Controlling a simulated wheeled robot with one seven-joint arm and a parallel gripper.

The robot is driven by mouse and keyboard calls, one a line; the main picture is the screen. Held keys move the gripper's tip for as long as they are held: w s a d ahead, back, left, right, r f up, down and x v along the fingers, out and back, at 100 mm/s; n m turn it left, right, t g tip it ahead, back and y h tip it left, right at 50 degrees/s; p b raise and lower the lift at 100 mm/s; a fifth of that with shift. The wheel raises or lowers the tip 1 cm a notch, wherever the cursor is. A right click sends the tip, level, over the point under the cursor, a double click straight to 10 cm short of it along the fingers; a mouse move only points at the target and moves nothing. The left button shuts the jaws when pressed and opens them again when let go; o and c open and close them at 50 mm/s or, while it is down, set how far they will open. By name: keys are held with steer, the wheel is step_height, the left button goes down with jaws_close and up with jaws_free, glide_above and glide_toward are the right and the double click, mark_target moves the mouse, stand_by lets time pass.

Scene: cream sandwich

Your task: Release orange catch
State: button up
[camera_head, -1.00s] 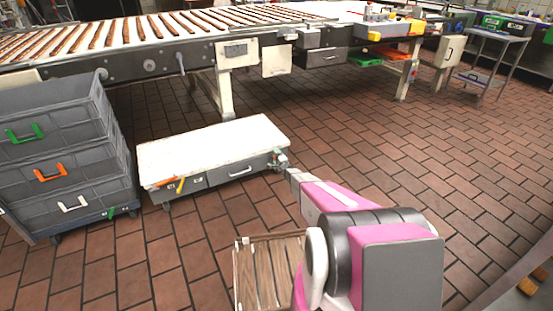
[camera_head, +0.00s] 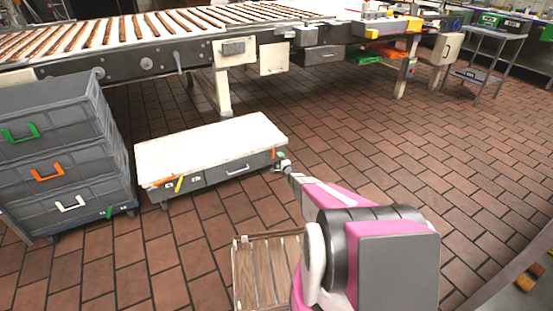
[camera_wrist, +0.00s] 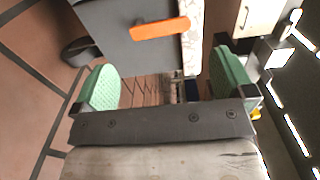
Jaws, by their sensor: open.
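A low wheeled cart with a pale, speckled top (camera_head: 210,142) stands on the floor left of my gripper. One orange catch (camera_head: 274,154) is on its grey front near the right end. Another orange catch (camera_head: 165,182) is near the left end, beside a yellow one. In the wrist view an orange catch (camera_wrist: 160,28) lies across a grey panel, beyond my fingertips. My gripper (camera_wrist: 166,82) is open, its green pads wide apart, with nothing between them. In the head view my gripper (camera_head: 284,166) is close to the cart's right front corner, by the right catch.
Stacked grey crates (camera_head: 62,150) with coloured handles stand left of the cart. A conveyor (camera_head: 140,60) with brown bars runs behind. A wooden slatted crate (camera_head: 262,270) is below my arm. Tiled floor is clear to the right.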

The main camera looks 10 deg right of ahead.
steer(key=shift+v, duration=1.95)
steer(key=s+r+n+g+h, duration=0.4)
steer(key=s+r+g+h, duration=0.3)
steer(key=s+r, duration=0.85)
steer(key=s+a+r+n+g, duration=0.2)
steer(key=s+r, duration=0.4)
steer(key=s, duration=0.4)
steer(key=s+a+r+n+g+y, duration=0.1)
steer(key=s+a+r+n+g, duration=0.2)
steer(key=s, duration=0.8)
steer(key=s+a+r+n+g, duration=0.2)
steer(key=s+r+n+g, duration=0.3)
steer(key=s+r, duration=0.4)
steer(key=shift+s+a+n, duration=0.15)
steer(key=shift+s+n, duration=0.15)
steer(key=shift+s, duration=0.65)
